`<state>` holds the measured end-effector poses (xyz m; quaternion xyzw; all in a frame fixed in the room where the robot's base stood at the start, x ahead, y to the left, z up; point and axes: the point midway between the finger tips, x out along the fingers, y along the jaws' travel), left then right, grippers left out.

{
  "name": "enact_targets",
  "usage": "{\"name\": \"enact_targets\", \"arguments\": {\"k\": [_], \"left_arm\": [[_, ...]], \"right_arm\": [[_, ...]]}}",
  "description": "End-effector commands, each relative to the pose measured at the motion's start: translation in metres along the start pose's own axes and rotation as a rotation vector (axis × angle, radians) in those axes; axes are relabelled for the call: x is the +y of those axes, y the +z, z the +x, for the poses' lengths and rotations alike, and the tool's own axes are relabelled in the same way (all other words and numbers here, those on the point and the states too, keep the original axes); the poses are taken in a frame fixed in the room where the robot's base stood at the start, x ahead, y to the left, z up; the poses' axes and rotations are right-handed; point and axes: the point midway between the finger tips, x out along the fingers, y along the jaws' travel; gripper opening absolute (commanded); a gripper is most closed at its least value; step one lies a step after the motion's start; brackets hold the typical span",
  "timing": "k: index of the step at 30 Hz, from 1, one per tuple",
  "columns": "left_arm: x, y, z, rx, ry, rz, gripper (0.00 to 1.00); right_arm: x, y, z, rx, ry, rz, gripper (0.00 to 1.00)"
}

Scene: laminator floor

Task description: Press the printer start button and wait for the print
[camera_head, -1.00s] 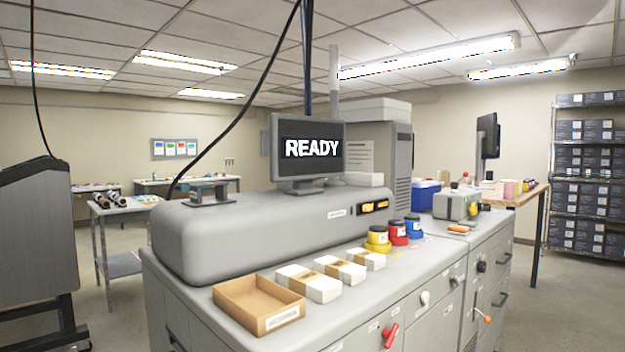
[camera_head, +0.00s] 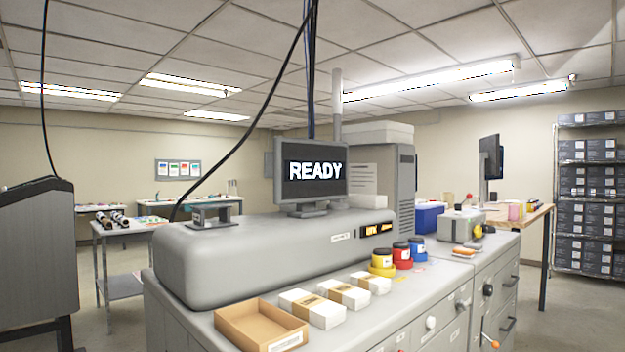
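The printer (camera_head: 230,262) is a long grey rounded housing on a grey cabinet. Its monitor (camera_head: 312,172) stands on top and reads READY. A small dark panel with lit orange characters (camera_head: 376,230) is on the housing's front face at the right end. I cannot make out which part is the start button. No printed sheet is visible. Neither of my grippers is in view.
On the cabinet top are an open cardboard tray (camera_head: 261,325), several white paper-banded packs (camera_head: 344,294) and yellow, red and blue ink pots (camera_head: 402,255). A grey machine (camera_head: 36,255) stands at the left. Shelves of boxes (camera_head: 590,195) stand at the far right.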

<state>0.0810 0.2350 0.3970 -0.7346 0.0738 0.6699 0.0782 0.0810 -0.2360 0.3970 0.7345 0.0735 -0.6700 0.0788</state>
Motion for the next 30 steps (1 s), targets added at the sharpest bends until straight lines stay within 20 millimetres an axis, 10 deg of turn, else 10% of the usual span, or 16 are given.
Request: {"name": "enact_targets", "arguments": {"k": [8,30], "left_arm": [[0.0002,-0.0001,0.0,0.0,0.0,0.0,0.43],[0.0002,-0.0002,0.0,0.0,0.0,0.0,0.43]], "right_arm": [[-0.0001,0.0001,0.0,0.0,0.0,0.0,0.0],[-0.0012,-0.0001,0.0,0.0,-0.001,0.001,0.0]]}}
